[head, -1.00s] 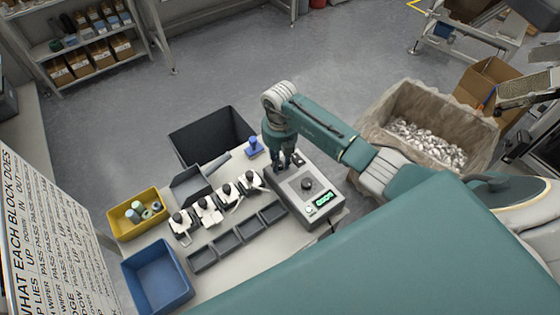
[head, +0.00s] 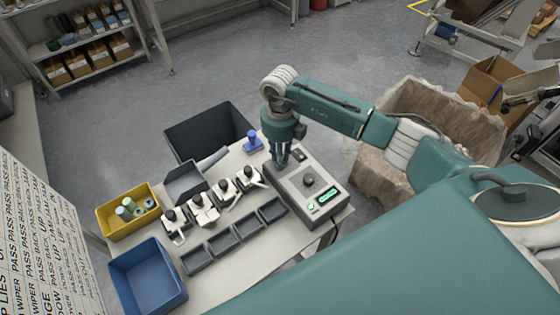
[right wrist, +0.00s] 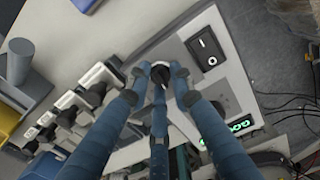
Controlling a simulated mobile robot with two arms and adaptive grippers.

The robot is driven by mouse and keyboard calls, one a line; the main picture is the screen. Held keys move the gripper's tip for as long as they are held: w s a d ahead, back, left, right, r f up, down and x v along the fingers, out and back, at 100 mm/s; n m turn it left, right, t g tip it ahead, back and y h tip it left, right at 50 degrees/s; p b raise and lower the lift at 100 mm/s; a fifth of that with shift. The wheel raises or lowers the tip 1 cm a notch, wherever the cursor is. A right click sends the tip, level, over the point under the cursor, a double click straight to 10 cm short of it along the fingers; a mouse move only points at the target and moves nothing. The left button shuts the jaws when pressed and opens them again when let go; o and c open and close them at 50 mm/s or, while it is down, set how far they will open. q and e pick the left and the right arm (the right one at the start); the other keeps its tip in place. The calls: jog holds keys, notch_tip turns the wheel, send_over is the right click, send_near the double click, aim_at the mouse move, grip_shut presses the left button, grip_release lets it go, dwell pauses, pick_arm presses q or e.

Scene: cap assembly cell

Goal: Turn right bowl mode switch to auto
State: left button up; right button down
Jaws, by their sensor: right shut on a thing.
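The grey control box (head: 322,212) stands at the right end of the bench, with a large round dark knob (head: 309,180), a lit green display (head: 328,195) and a black rocker switch (head: 299,155). My right gripper (head: 281,163) points down at the box's rear left part. In the right wrist view its blue fingers close around a small dark switch knob (right wrist: 160,73), the right bowl mode switch as far as I can tell. The fingers hide most of it, so its setting cannot be read. The rocker (right wrist: 207,45) lies just right of the fingers. My left gripper is not in view.
Several black-and-white fixtures (head: 204,208) and grey trays (head: 222,243) lie left of the box. A blue stamp-like object (head: 252,142) stands behind. A yellow bin (head: 112,226), a blue bin (head: 150,292) and a black crate (head: 180,143) are further left.

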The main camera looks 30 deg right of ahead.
jog(key=n+b, duration=0.6)
jog(key=shift+w+f, duration=0.1)
jog(key=shift+f, duration=0.05)
jog(key=n+b, duration=0.2)
jog(key=n, duration=0.1)
jog(key=shift+b, duration=0.4)
jog(key=shift+r+n+b, duration=0.2)
jog(key=shift+n+b, duration=0.3)
jog(key=shift+n, duration=0.3)
jog(key=shift+r, duration=0.1)
jog(key=c, duration=1.5)
grip_release()
jog(key=shift+r, duration=0.2)
notch_tip(320, 180, up, 12)
jog(key=shift+f, duration=0.25)
